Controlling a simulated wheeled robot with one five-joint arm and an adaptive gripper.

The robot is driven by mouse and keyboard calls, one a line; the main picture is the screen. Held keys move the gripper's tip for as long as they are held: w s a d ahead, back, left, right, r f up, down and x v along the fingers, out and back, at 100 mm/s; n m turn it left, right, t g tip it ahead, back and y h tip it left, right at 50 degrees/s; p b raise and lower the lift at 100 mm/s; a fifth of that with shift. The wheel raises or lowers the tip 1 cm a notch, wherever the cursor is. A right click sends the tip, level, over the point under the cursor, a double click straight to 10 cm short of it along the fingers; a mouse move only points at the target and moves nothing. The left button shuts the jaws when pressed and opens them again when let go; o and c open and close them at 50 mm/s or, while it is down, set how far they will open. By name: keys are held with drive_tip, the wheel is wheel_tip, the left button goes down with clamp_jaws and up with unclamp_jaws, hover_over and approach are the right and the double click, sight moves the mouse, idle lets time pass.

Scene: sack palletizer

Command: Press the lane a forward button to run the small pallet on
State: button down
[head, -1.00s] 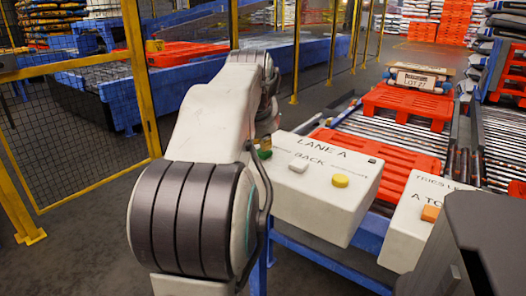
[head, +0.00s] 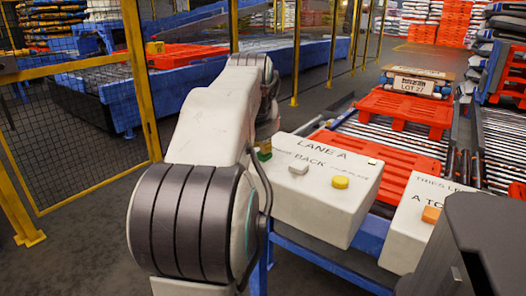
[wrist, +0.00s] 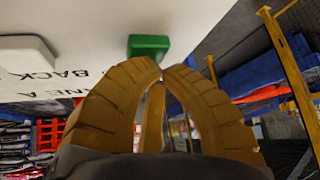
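The lettering reads LANE A and BACK. In the wrist view the green button (wrist: 148,46) lies just beyond my gripper (wrist: 163,72), whose tan fingertips meet. I cannot tell whether they touch it. In the head view my arm hides most of the gripper. A small red pallet (head: 405,108) bearing sacks and a LOT 27 sign (head: 412,85) is on the lane, behind another red pallet (head: 385,157) near the box.
A second white box (head: 415,232) with an orange button (head: 431,214) stands right of the lane A box. A yellow-framed mesh fence (head: 75,140) is at left. Blue conveyor framing (head: 330,262) runs below the boxes. Grey floor shows at lower left.

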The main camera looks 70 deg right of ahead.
drive_tip(key=shift+r+p, duration=0.8)
drive_tip(key=shift+r, duration=0.1)
wheel_tip(320, 180, up, 5)
drive_tip(key=p, duration=0.5)
idle(0.9)
